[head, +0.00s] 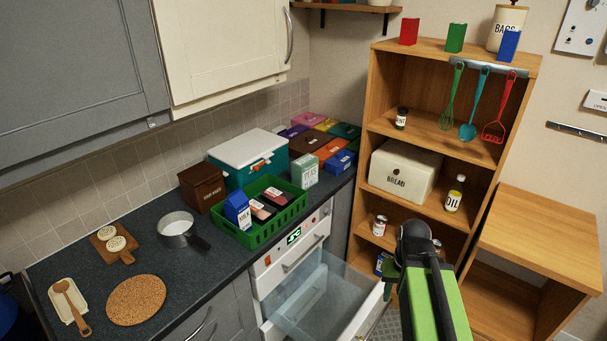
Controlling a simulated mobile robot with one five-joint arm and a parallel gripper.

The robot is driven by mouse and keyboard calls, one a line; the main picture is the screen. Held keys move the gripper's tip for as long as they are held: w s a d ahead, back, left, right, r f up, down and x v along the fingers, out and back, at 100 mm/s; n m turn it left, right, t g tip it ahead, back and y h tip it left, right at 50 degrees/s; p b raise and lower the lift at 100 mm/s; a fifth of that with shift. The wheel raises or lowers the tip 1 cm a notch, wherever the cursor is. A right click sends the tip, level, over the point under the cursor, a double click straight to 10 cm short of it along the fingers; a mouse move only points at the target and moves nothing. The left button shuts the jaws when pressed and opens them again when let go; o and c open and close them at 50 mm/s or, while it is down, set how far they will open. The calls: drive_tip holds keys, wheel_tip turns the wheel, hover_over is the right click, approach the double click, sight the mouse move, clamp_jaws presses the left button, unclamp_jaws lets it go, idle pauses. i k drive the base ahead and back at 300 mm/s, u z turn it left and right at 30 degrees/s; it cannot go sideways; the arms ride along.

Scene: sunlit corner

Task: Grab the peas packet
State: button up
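The peas packet (305,170) is a pale green and white upright carton with dark lettering. It stands on the dark worktop, just behind the right end of the green basket (232,233) and in front of the small coloured boxes. My green and black arm reaches up from the lower right. My gripper (389,269) seems to be the dark part at the arm's far end, below and right of the packet and well apart from it. The arm hides most of it, so its fingers cannot be made out.
An open, clear-sided drawer (325,302) juts out below the worktop. The basket holds a blue milk carton (237,210) and dark packs. A cool box (248,158) stands behind it. A wooden shelf unit (375,95) with a bread bin (404,171) is at the right.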

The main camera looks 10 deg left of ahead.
sight(305, 169)
drive_tip(key=k, duration=0.9)
drive_tip(key=z, duration=0.2)
drive_tip(key=i, duration=2.7)
drive_tip(key=u, duration=1.3)
drive_tip(key=k, duration=0.1)
drive_tip(key=u, duration=1.55)
drive_tip(key=k, duration=0.85)
drive_tip(key=z, duration=0.15)
drive_tip(key=i, duration=0.65)
drive_tip(key=u, duration=0.05)
